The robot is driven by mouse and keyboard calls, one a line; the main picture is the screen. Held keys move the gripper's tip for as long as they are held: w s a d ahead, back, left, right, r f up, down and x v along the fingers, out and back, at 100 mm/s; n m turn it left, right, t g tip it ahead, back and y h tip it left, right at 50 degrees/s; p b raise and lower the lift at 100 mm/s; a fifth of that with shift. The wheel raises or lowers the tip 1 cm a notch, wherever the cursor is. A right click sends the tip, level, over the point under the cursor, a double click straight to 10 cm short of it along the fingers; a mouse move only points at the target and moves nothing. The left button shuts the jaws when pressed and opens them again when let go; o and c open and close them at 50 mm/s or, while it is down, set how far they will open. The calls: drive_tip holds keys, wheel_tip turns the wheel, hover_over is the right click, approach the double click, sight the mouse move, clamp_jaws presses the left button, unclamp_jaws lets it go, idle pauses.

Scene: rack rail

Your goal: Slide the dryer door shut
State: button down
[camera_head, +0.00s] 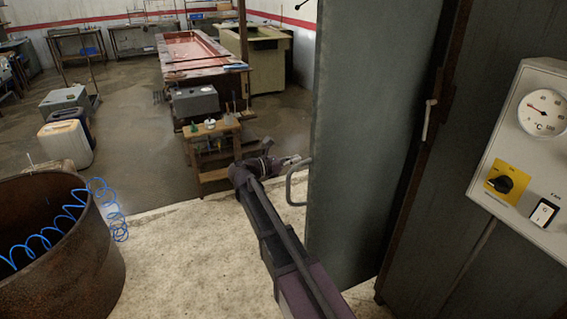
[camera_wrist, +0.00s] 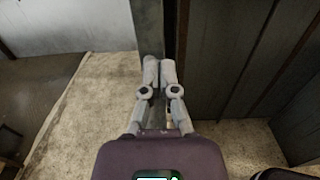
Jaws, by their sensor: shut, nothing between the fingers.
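The dryer door (camera_head: 365,130) is a tall grey panel right of centre in the head view, standing out from the rusty frame beside it. A bent metal handle (camera_head: 290,186) is on its left side. My gripper (camera_head: 303,160) is at the door's left edge, just above the handle. In the wrist view, the gripper fingers (camera_wrist: 160,64) are together and empty, in front of the narrow grey door edge (camera_wrist: 150,25). I cannot tell whether the fingertips touch the door.
A control box (camera_head: 533,150) with a dial is on the right wall. A rusty drum (camera_head: 75,270) with a blue coiled hose (camera_head: 50,230) stands at lower left. A small wooden table (camera_head: 215,130) stands beyond my arm. Pale floor (camera_head: 185,260) is clear left of the arm.

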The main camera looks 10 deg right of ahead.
sight(313, 155)
drive_tip(key=shift+x, duration=2.35)
